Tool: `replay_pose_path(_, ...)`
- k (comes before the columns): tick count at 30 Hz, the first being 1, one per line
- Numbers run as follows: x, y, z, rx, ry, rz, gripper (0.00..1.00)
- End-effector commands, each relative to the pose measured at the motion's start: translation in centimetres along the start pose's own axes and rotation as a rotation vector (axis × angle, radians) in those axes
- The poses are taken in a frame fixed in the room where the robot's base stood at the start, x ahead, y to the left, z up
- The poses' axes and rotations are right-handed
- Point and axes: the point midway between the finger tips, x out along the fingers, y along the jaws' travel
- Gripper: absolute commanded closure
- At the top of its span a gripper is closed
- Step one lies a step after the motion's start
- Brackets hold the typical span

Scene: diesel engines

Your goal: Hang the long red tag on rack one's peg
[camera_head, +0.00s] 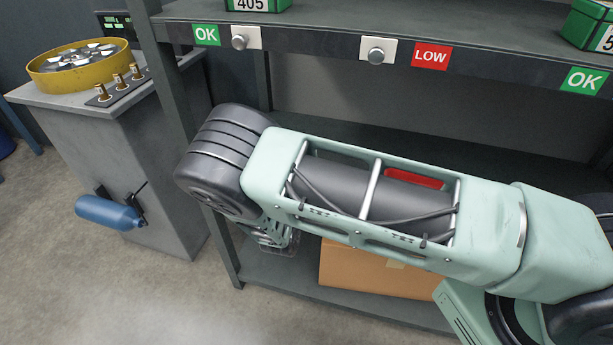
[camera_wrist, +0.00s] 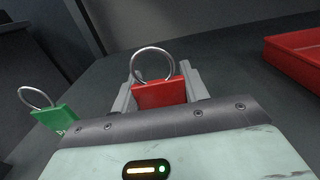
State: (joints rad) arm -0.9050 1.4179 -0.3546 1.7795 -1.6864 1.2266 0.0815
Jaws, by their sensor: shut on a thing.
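A red tag (camera_wrist: 160,95) with a steel ring (camera_wrist: 152,62) sits between the jaws of my gripper (camera_wrist: 160,88), which is shut on it. The ring stands up beyond the jaws, and the tag's lower part is hidden, so its full length does not show. In the head view my arm hides the tag and most of the gripper. Two round silver pegs on pale plates, a left peg (camera_head: 239,42) and a right peg (camera_head: 376,55), stand on the rack's front rail (camera_head: 320,53). No rack number is readable.
A green tag (camera_wrist: 66,117) with a ring lies left of my gripper in the wrist view, and a red tray (camera_wrist: 296,66) lies right. The rail bears OK and LOW labels. A cardboard box (camera_head: 350,270) is on the low shelf. A bench with a yellow ring (camera_head: 50,68) stands left.

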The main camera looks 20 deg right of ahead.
Motion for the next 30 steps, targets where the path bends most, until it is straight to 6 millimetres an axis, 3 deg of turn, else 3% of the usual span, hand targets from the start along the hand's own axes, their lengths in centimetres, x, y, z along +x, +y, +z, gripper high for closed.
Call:
replay_pose_path(13,0.0,0.0,-0.7,0.001,-0.001,0.000,0.77)
replay_pose_path(14,0.0,0.0,-0.6,0.002,-0.001,0.000,0.50)
replay_pose_path(16,0.0,0.0,-0.5,0.002,0.000,0.000,0.33)
replay_pose_path(27,0.0,0.0,-0.6,0.002,0.000,-0.001,0.33)
replay_pose_path(30,-1.2,0.1,-0.6,0.000,0.000,0.003,0.33)
